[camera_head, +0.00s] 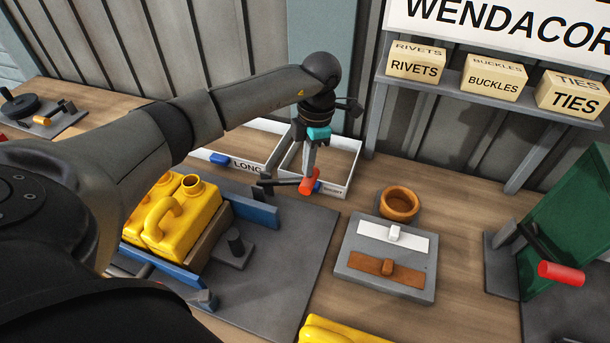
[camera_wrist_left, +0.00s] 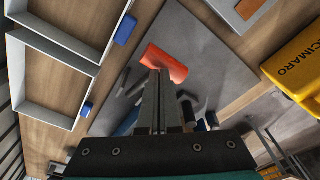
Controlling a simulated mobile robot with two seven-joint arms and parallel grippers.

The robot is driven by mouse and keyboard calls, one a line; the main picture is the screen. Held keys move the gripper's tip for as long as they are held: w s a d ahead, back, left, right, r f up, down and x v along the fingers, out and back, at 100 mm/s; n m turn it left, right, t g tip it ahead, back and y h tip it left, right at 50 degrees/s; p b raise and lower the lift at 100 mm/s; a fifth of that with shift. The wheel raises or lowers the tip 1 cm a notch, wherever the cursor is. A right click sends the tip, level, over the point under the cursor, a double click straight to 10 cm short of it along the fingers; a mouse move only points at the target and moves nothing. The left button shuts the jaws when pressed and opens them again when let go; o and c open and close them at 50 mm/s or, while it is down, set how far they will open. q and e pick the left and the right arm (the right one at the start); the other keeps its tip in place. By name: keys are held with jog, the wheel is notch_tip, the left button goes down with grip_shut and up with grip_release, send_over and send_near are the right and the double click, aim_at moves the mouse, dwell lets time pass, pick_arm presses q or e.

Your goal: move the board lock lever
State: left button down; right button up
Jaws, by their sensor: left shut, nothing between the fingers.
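A lever with a red handle (camera_head: 309,182) and a dark arm (camera_head: 279,182) stands at the far end of the left grey fixture plate (camera_head: 290,260). The red handle also shows in the left wrist view (camera_wrist_left: 165,63). My left gripper (camera_head: 308,168) is shut and empty, its fingertips pointing down right at the red handle. In the left wrist view the closed fingers (camera_wrist_left: 160,75) overlap the handle; I cannot tell whether they touch it. Another red-handled lever (camera_head: 561,273) is at the green board (camera_head: 575,220) on the right. My right gripper is not in view.
Yellow jerry cans (camera_head: 180,215) sit in a cradle with blue rails (camera_head: 250,208) on the left plate. White trays (camera_head: 345,160) lie behind the lever. A grey block with white and brown strips (camera_head: 385,285) and a brown ring (camera_head: 399,203) stand to the right. Labelled boxes (camera_head: 492,78) line a shelf.

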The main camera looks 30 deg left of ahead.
aim_at(320, 171)
pick_arm(q)
notch_tip(320, 171, down, 4)
jog(key=b, duration=0.3)
jog(key=shift+f, duration=0.25)
jog(key=shift+r, duration=0.1)
jog(key=shift+w+d+r+b, duration=0.25)
jog(key=shift+w+d, duration=0.25)
jog(key=shift+w, duration=0.15)
jog(key=shift+w+d+r+b, duration=0.25)
jog(key=shift+w+d, duration=0.2)
jog(key=shift+w, duration=0.15)
notch_tip(320, 171, up, 15)
jog(key=w+p, duration=0.1)
jog(key=shift+d, duration=0.4)
jog(key=shift+r, duration=0.1)
